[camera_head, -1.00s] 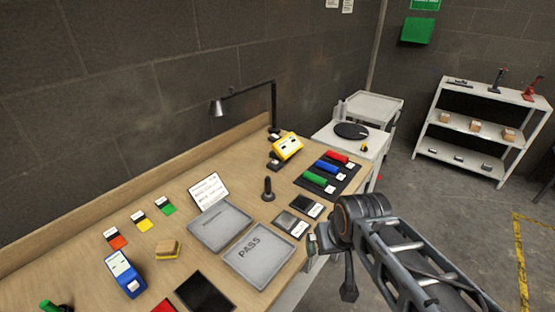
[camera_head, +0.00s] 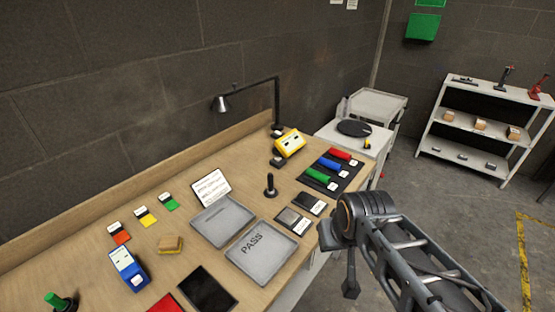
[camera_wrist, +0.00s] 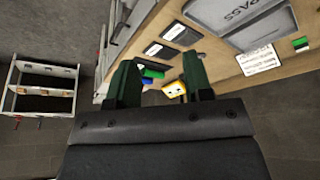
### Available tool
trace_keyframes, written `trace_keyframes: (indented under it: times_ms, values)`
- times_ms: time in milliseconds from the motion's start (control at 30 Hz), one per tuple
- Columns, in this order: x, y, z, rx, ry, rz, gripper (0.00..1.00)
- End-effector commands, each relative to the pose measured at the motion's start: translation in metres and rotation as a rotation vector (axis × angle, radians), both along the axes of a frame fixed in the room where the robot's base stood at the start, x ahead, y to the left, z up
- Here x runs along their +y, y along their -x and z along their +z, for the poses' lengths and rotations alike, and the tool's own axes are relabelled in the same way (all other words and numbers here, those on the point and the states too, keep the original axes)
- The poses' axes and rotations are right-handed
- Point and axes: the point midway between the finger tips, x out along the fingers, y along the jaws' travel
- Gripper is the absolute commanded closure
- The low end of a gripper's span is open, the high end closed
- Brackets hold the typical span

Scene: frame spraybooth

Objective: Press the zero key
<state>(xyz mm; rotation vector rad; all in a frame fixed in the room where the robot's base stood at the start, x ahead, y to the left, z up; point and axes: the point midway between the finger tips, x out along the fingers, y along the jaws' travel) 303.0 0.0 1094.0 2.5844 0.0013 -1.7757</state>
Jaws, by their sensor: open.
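No key marked zero can be read in either view. A blue handheld device (camera_head: 127,268) with a pale display and a small white patch lies at the left of the bench. A yellow device (camera_head: 289,143) with pale panels sits at the back of the bench; it also shows in the wrist view (camera_wrist: 174,89), beyond my fingers. My gripper (camera_head: 326,236) is beyond the bench's right edge, well apart from both devices. In the wrist view its two dark green fingers (camera_wrist: 161,80) are spread, with nothing held between them.
The bench (camera_head: 90,240) carries a grey PASS tray (camera_head: 262,252), a second grey tray (camera_head: 222,221), a black upright handle (camera_head: 270,186), a sponge-like block (camera_head: 171,244) and a lamp (camera_head: 222,103). A white cart (camera_head: 333,132) and a shelf (camera_head: 484,128) stand beyond; open floor lies right.

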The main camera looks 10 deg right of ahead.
Motion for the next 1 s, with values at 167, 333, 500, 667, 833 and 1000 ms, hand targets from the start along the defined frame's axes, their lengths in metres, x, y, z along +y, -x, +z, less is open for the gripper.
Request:
trace_keyframes:
  times_ms: [167,333,500,667,833,1000]
  values:
    - [0.0,0.0,0.0,0.0,0.0,0.0,0.71]
    - [0.0,0.0,0.0,0.0,0.0,0.0,0.87]
    - [0.0,0.0,0.0,0.0,0.0,0.0,1.0]
    - [0.0,0.0,0.0,0.0,0.0,0.0,1.0]
    - [0.0,0.0,0.0,0.0,0.0,0.0,1.0]
    - [0.0,0.0,0.0,0.0,0.0,0.0,1.0]
